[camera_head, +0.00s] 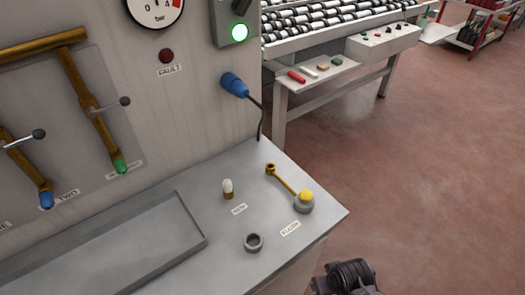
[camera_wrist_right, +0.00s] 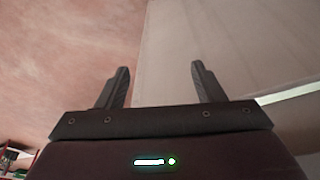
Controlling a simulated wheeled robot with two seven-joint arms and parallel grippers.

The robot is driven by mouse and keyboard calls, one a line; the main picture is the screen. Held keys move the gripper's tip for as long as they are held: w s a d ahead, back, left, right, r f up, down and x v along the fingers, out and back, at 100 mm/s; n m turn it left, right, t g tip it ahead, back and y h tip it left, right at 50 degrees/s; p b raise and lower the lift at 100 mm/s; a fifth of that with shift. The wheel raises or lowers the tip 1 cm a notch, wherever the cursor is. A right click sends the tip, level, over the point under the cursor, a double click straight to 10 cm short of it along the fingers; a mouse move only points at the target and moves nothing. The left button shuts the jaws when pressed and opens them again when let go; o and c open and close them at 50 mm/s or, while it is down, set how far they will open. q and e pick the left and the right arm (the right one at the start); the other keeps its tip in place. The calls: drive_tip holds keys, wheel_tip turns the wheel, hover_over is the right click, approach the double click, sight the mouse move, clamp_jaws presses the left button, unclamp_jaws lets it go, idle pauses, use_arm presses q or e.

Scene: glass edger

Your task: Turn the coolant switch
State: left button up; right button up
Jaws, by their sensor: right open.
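None of the labels I can see lets me tell which control is the coolant switch. A grey switch box (camera_head: 227,20) with a dark knob, cut off by the top edge, and a lit green lamp (camera_head: 239,33) is on the machine's front panel. On the grey ledge stand a small white-topped toggle (camera_head: 228,188) and a brass lever (camera_head: 287,182) with a yellow cap, each by a small label. My right gripper (camera_wrist_right: 160,66) is open and empty in the wrist view, beside a pale panel. A dark part of my right arm shows at the bottom of the head view. My left gripper is out of view.
A blue plug (camera_head: 233,84) with a black cable sticks out from the panel. A grey ring (camera_head: 253,242) and a shallow tray (camera_head: 110,250) are on the ledge. Brass pipes with valve handles are at left. A roller table (camera_head: 335,85) stands behind. The floor at right is clear.

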wheel_tip(320, 180, up, 14)
drive_tip(key=w+r+t+p, duration=0.1)
drive_tip(key=w+p, duration=0.1)
drive_tip(key=n+t+y, duration=1)
drive_tip(key=n+t, duration=0.1)
drive_tip(key=n, duration=0.4)
approach(247, 8)
drive_tip(key=x, duration=0.2)
drive_tip(key=p+x, duration=0.2)
drive_tip(key=x, duration=0.4)
drive_tip(key=shift+w+a+p, duration=0.25)
drive_tip(key=shift+w+p, duration=0.1)
drive_tip(key=shift+w+a, duration=0.2)
drive_tip(key=shift+w, duration=0.1)
drive_tip(key=c, duration=1)
